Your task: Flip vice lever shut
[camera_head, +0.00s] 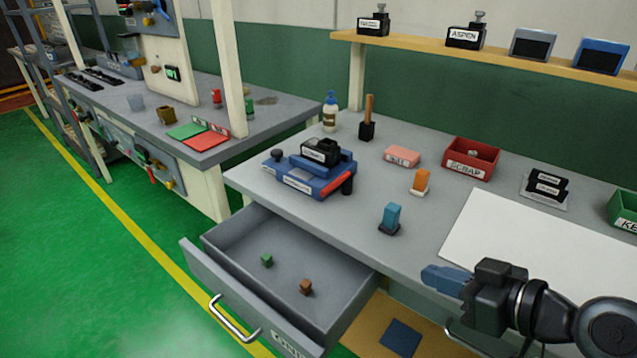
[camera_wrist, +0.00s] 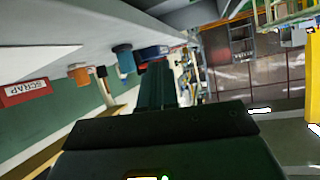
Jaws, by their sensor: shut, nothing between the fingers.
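The blue vice (camera_head: 296,182) stands on the grey workbench near its left end, with a black labelled block (camera_head: 320,151) seated at its top. A red lever (camera_head: 337,182) slants along the vice's right side, beside a black upright part. I cannot tell whether the lever is fully open or part way. My gripper (camera_head: 428,275) is over the bench's front edge, to the right of the vice and well apart from it. Its blue-tipped fingers are shut and empty, pointing left. In the wrist view the fingers (camera_wrist: 157,85) are together, with part of a blue thing beyond them.
The red SCRAP bin (camera_head: 470,158) is behind. An open drawer (camera_head: 225,282) juts out below the vice, holding a green cube (camera_head: 266,260) and a brown cube (camera_head: 306,287).

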